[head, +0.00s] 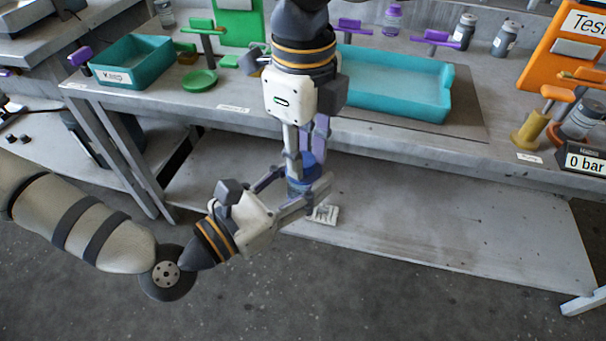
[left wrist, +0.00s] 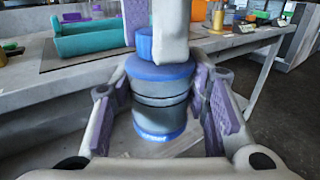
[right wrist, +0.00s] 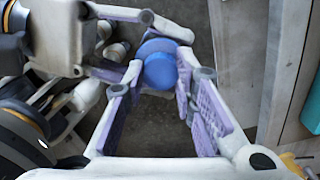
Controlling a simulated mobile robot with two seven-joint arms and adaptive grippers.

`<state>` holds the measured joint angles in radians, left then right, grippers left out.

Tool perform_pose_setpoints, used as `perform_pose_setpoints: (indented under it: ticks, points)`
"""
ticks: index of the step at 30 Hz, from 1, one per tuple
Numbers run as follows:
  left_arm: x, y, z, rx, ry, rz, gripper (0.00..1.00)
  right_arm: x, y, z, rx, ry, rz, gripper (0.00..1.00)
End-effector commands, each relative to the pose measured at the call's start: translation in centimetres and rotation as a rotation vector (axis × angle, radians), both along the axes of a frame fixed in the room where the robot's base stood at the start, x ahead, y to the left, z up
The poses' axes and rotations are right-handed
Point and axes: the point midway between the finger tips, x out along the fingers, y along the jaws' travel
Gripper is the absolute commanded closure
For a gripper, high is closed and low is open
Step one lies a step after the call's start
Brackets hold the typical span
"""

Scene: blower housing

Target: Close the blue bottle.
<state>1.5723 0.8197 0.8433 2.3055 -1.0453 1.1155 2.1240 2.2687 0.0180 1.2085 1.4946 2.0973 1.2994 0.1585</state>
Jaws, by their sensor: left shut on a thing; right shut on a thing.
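The blue bottle (left wrist: 160,108) has a grey body and blue shoulder. It also shows in the head view (head: 298,187). It is upright in the left gripper (head: 306,193), whose fingers are shut around its sides. A small blue cap (left wrist: 145,43) is between the fingers of the right gripper (head: 305,158), which reaches down from above. In the right wrist view the cap (right wrist: 160,71) overlaps the bottle's blue top (right wrist: 157,46). In the left wrist view the cap looks left of the bottle's middle. I cannot tell whether they touch.
The bench behind holds a teal tray (head: 440,106), a teal "Keep" bin (head: 150,72), a green dish (head: 199,80) and an orange "Test" panel (head: 560,50). A lower shelf (head: 430,225) lies below the grippers. The bench's front edge is close behind them.

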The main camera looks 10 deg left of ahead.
Motion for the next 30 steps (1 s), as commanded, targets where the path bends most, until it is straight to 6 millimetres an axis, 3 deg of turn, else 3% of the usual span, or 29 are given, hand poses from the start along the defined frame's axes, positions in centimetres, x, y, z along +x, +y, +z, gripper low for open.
perform_pose_setpoints:
  ticks: [4,9,10,12,23,26,30]
  points:
    - [0.0,0.0,0.1,-0.001,-0.001,-0.001,1.00,0.0,0.0,0.0,0.001,-0.002,-0.350,1.00]
    - [0.0,0.0,0.0,-0.001,-0.001,-0.001,1.00,0.0,0.0,0.0,0.002,-0.001,-0.369,1.00]
    - [0.0,0.0,0.0,-0.001,-0.001,-0.001,1.00,0.0,0.0,0.0,0.002,-0.001,-0.368,0.68]
    - [0.0,0.0,0.0,-0.001,-0.001,-0.001,1.00,0.0,0.0,0.0,0.002,-0.001,-0.368,0.52]
    - [0.0,0.0,0.1,-0.001,-0.001,-0.001,1.00,0.1,0.0,0.4,0.003,-0.002,-0.366,0.51]
    - [0.0,0.0,0.1,-0.001,-0.001,-0.001,1.00,0.1,0.0,1.8,0.004,-0.004,-0.367,0.51]
    - [0.0,0.0,0.1,-0.001,-0.001,0.000,1.00,0.1,0.1,5.2,0.005,-0.005,-0.367,0.51]
